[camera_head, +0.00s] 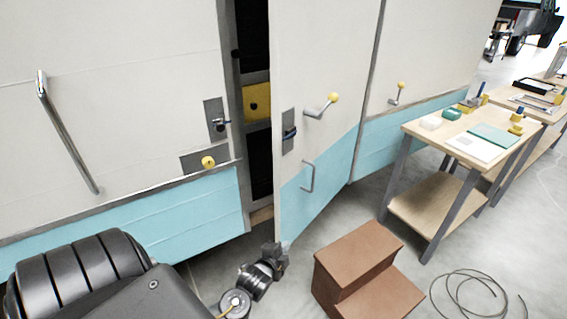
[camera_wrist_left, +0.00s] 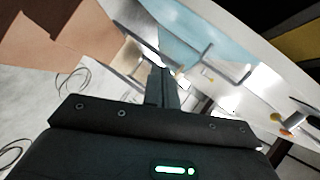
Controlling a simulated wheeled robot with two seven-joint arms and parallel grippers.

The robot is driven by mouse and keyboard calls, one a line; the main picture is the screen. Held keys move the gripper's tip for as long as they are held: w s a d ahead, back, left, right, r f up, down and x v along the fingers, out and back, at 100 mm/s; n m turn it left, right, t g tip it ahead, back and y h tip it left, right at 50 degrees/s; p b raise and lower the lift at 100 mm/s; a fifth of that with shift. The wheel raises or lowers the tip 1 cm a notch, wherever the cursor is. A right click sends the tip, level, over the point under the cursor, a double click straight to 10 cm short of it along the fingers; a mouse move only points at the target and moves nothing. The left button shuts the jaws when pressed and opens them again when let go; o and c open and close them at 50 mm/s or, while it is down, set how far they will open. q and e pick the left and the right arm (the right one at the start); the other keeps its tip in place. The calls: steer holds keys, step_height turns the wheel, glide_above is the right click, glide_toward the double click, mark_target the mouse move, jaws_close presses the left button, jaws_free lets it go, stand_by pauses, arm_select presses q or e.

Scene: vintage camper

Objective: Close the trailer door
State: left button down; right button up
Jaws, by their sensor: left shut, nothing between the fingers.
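The trailer door (camera_head: 330,65), white above and light blue below, stands ajar. A dark gap shows between its left edge and the door frame (camera_head: 232,100). It has a lever with a yellow knob (camera_head: 322,105), a latch plate (camera_head: 288,130) and a grab handle (camera_head: 308,176). My left gripper (camera_head: 279,250) is low at the door's bottom left corner; I cannot tell whether it touches. In the left wrist view its fingers (camera_wrist_left: 162,84) are shut and empty, with the light blue door panel (camera_wrist_left: 190,35) beyond them. My right gripper is not in view.
Brown steps (camera_head: 360,255) stand on the floor right of my left gripper. A workbench (camera_head: 440,140) with small items stands at the right. The trailer wall (camera_head: 120,110) with a long grab bar (camera_head: 68,135) fills the left.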

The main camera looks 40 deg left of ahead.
mark_target(284, 164)
arm_select(q)
step_height(284, 164, up, 24)
steer(key=a+r+m+t+y+p, duration=0.1)
steer(key=a+m+t+y+p, duration=0.1)
steer(key=m+t, duration=0.15)
steer(key=shift+n+t, duration=0.25)
steer(key=shift+n, duration=0.1)
steer(key=w+a+p, duration=0.1)
steer(key=w+a, duration=0.1)
steer(key=w, duration=0.1)
steer(key=w+a+p, duration=0.2)
steer(key=w, duration=0.1)
steer(key=w+a+p, duration=0.2)
steer(key=w, duration=0.1)
steer(key=shift+w+a+f, duration=0.3)
steer(key=shift+w, duration=0.1)
